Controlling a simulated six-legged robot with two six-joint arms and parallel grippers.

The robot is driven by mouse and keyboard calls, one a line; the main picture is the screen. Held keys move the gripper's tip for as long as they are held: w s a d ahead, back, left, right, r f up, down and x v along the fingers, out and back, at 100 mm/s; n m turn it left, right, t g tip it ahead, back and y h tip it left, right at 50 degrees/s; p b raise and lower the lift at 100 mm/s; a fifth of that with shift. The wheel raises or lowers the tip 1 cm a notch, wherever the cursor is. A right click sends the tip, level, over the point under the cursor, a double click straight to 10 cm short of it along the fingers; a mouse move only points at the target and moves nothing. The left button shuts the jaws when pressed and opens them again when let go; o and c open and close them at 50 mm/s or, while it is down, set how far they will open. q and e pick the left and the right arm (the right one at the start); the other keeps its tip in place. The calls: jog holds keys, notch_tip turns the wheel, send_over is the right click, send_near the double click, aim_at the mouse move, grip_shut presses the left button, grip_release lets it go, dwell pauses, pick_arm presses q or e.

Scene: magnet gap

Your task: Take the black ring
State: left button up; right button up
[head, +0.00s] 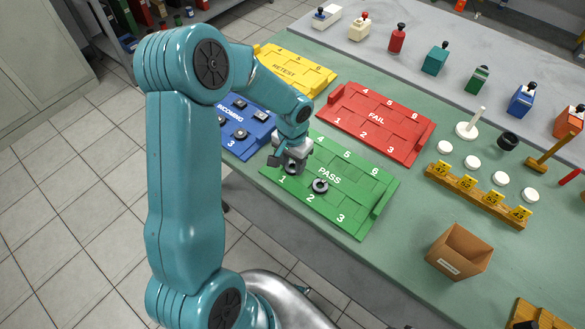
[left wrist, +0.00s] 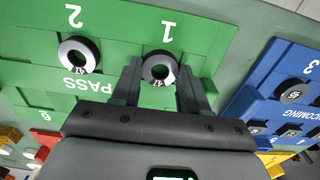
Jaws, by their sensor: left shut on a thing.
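My left gripper (head: 291,163) is shut on a dark ring with a pale top face (left wrist: 159,69), at slot 1 of the green PASS tray (head: 352,220). I cannot tell whether this ring touches the tray. The gripper's two fingers also show in the left wrist view (left wrist: 160,80), one on each side of the ring. A similar dark ring (head: 320,186) lies at slot 2; it shows in the left wrist view too (left wrist: 78,55). A thick, plain black ring (head: 508,141) lies apart at the right of the table. My right gripper is in neither view.
The blue INCOMING tray (head: 262,140) holds several dark parts. The red FAIL tray (head: 385,108) and yellow RETEST tray (head: 300,65) look empty. A yellow numbered rack (head: 475,196), white discs, a white post (head: 470,128) and an open cardboard box (head: 459,252) stand at right.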

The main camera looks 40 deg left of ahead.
pick_arm(q)
jog(key=shift+r+p, duration=1.6)
jog(key=shift+r, duration=0.85)
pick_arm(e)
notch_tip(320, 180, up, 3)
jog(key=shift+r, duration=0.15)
